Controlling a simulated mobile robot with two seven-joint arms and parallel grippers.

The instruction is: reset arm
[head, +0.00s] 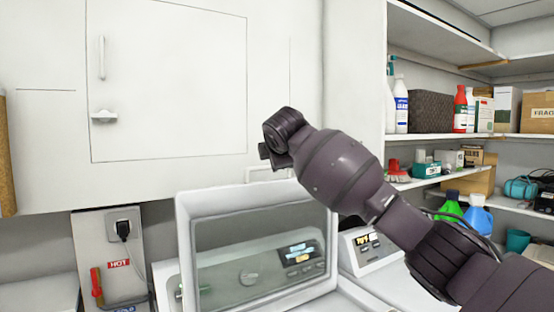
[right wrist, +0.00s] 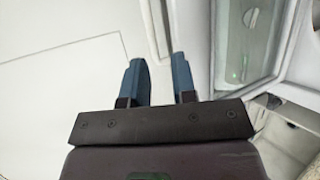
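My right arm comes in from the right of the head view and reaches up and left in front of the white wall cabinet. In the right wrist view, the two blue fingers of my right gripper (right wrist: 160,70) stand apart with nothing between them. In the head view the fingers are mostly hidden behind the wrist. A white-framed glass door (head: 182,245) is below the wrist, and an appliance with a lit display (head: 298,254) and a knob shows through it. A glass-fronted white frame also shows at the upper right of the right wrist view. My left gripper is not in view.
The closed white cabinet door (head: 170,85) is behind the arm. Shelves at the right hold bottles, a dark basket (head: 430,111) and boxes. A white device with a display (head: 366,247) sits below the forearm. A wall outlet (head: 124,226) is at the lower left.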

